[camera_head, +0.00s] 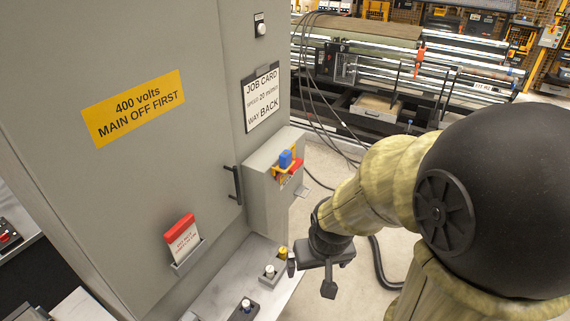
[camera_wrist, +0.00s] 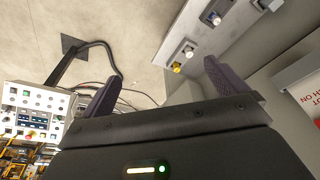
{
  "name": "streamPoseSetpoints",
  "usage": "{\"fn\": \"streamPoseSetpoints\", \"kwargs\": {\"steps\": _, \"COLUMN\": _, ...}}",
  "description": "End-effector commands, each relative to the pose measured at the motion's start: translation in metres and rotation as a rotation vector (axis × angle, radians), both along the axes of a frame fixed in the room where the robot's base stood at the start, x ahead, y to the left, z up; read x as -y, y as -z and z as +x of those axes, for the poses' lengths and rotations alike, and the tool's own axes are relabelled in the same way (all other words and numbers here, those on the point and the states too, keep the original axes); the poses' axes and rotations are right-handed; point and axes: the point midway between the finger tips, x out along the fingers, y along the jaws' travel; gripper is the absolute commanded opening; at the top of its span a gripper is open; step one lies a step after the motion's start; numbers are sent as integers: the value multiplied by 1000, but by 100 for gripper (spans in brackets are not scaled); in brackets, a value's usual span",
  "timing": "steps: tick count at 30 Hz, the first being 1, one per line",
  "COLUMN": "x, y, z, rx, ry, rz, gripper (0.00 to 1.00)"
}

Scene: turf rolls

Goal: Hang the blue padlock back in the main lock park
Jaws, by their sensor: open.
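The blue padlock (camera_head: 286,158) is at the yellow and red switch handle (camera_head: 290,168) on the front of a grey box (camera_head: 262,185) on the cabinet. I cannot tell whether its shackle passes through the handle. My gripper (camera_head: 308,279) is open and empty, below and right of that box, beside a grey shelf. In the wrist view, both fingers of my gripper (camera_wrist: 160,88) are spread with nothing between them. Small blocks with a yellow knob (camera_head: 283,253) and white knobs (camera_head: 270,270) stand on the shelf; I cannot tell which is the main lock park.
The tall grey cabinet (camera_head: 150,55) carries a protruding handle (camera_head: 232,184) and a red and white tag (camera_head: 182,235) in a holder. The shelf (camera_head: 222,285) runs along its foot. Hanging cables and a roller machine (camera_head: 400,75) stand behind; pale floor lies between.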

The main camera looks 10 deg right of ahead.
Motion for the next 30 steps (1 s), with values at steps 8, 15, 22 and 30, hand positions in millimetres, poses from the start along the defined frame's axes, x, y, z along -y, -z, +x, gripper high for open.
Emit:
{"fn": "streamPoseSetpoints", "kwargs": {"steps": 8, "x": 0, "y": 3, "z": 0, "rx": 0, "ry": 0, "rz": 0, "gripper": 78}}
{"fn": "streamPoseSetpoints", "kwargs": {"steps": 15, "x": 0, "y": 40, "z": 0, "rx": 0, "ry": 0, "rz": 0, "gripper": 64}}
{"fn": "streamPoseSetpoints", "kwargs": {"steps": 22, "x": 0, "y": 45, "z": 0, "rx": 0, "ry": 0, "rz": 0, "gripper": 64}}
{"fn": "streamPoseSetpoints", "kwargs": {"steps": 30, "x": 0, "y": 44, "z": 0, "rx": 0, "ry": 0, "rz": 0, "gripper": 36}}
